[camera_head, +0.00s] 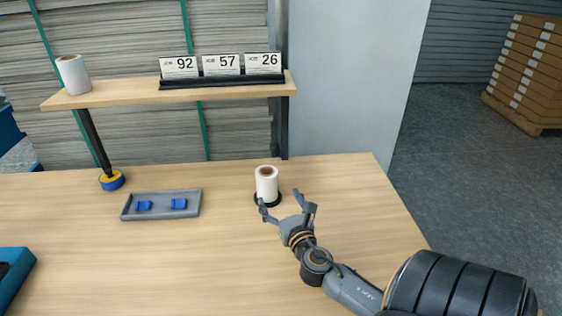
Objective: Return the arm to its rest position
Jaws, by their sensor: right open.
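My right arm comes in from the lower right over the table. Its gripper (283,205) is open, with nothing between its fingers. The fingertips are just in front of a white roll (266,184) that stands upright on a dark round base (258,200). I cannot tell whether the fingers touch the base. A second white roll (73,75) stands on the left end of the wooden shelf. My left gripper is not in view.
The wooden table (180,265) is mostly clear in front. A grey tray (128,207) with blue pieces lies left of the roll. The shelf (130,95) carries number cards (221,65). A blue-yellow object (111,180) sits by its post. A blue object (14,275) is at the left edge.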

